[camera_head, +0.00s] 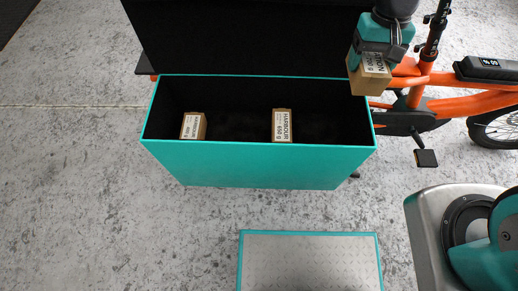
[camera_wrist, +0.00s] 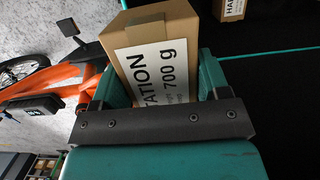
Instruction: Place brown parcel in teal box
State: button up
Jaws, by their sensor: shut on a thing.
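My gripper (camera_head: 385,47) is shut on a brown parcel (camera_head: 371,79) with a white label, held up at the right end of the teal box (camera_head: 260,160). In the wrist view the parcel (camera_wrist: 172,32) sits between the teal fingers of my gripper (camera_wrist: 165,75), and its label reads "700 g". The teal box is open at the top with a black inside. Two other brown parcels stand in it, one at the left (camera_head: 194,126) and one right of the middle (camera_head: 282,126). The held parcel's underside is hidden.
A black panel (camera_head: 250,38) rises behind the box. An orange bike frame (camera_head: 445,100) with a black pedal (camera_head: 427,158) is close on the right. A grey plate with a teal rim (camera_head: 310,262) lies in front. The box has free room between and beside its parcels.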

jog(key=b, duration=0.9)
send_over(333, 134)
jog(key=s+a, duration=0.2)
jog(key=a, duration=0.1)
notch_tip(333, 134, down, 7)
jog(key=shift+s+a+f+b, duration=0.15)
jog(key=shift+a+f+b, duration=0.4)
jog(key=shift+b, duration=0.45)
jog(key=shift+d, duration=0.1)
notch_tip(333, 134, down, 20)
jog(key=b, duration=0.7)
jog(key=shift+b, duration=0.3)
jog(key=shift+f, duration=0.1)
jog(key=o, duration=1.4)
